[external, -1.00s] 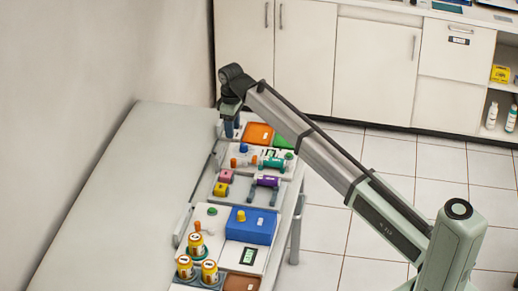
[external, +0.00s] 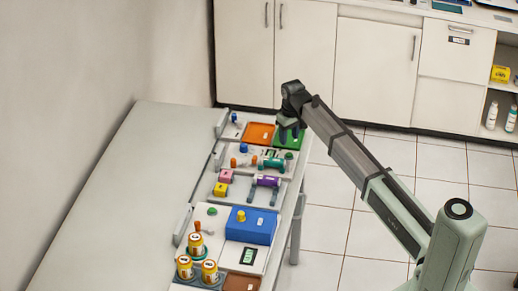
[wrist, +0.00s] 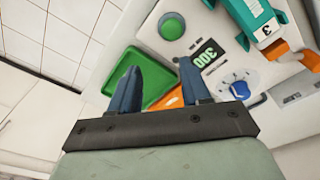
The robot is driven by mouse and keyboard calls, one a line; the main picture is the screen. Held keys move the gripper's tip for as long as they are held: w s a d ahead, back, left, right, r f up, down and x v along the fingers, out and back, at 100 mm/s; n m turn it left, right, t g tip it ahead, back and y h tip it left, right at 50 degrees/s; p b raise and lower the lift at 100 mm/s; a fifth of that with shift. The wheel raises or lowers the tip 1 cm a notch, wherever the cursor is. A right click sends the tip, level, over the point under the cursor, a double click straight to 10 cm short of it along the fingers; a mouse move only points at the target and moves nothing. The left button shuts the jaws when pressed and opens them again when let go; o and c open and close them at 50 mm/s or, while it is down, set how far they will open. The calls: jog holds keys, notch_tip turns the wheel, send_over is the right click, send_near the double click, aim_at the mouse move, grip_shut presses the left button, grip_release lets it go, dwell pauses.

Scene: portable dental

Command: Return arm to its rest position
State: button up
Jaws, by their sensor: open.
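My gripper (external: 289,133) is above the far end of the dental unit, over the green tray (external: 294,142). In the wrist view my gripper (wrist: 160,85) shows two blue fingers set apart with nothing between them. The green tray also shows in the wrist view (wrist: 158,82), beyond and partly behind the fingers. My arm reaches from its base at the lower right up to the far end of the unit.
Beside the green tray is an orange tray (external: 259,133). Nearer are a teal-and-orange tool (external: 273,162), a purple tool (external: 266,181), a blue box (external: 250,226) and several yellow jars (external: 195,243). White cabinets (external: 375,70) stand behind. The tiled floor to the right is clear.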

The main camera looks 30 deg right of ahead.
jog(key=s+d+f+m, duration=0.5)
jog(key=s+d+f, duration=0.5)
jog(key=d+f, duration=0.3)
jog(key=s+a+f+n+g, duration=0.1)
jog(key=s+a+f+g, duration=0.1)
jog(key=s+a+f, duration=0.7)
jog(key=s+a+f+n+g, duration=0.1)
jog(key=s+a+f+g, duration=0.1)
jog(key=s+f, duration=1.2)
jog(key=s+a+f+g, duration=0.1)
jog(key=s+a+f, duration=0.1)
jog(key=s, duration=0.8)
jog(key=s+a+f+n+g, duration=0.1)
jog(key=s+f, duration=0.4)
jog(key=s, duration=0.5)
jog(key=s+a+f+n+g, duration=0.1)
jog(key=s+a+f+g, duration=0.1)
jog(key=s, duration=0.9)
jog(key=shift+a+f, duration=0.65)
jog(key=shift+a, duration=0.25)
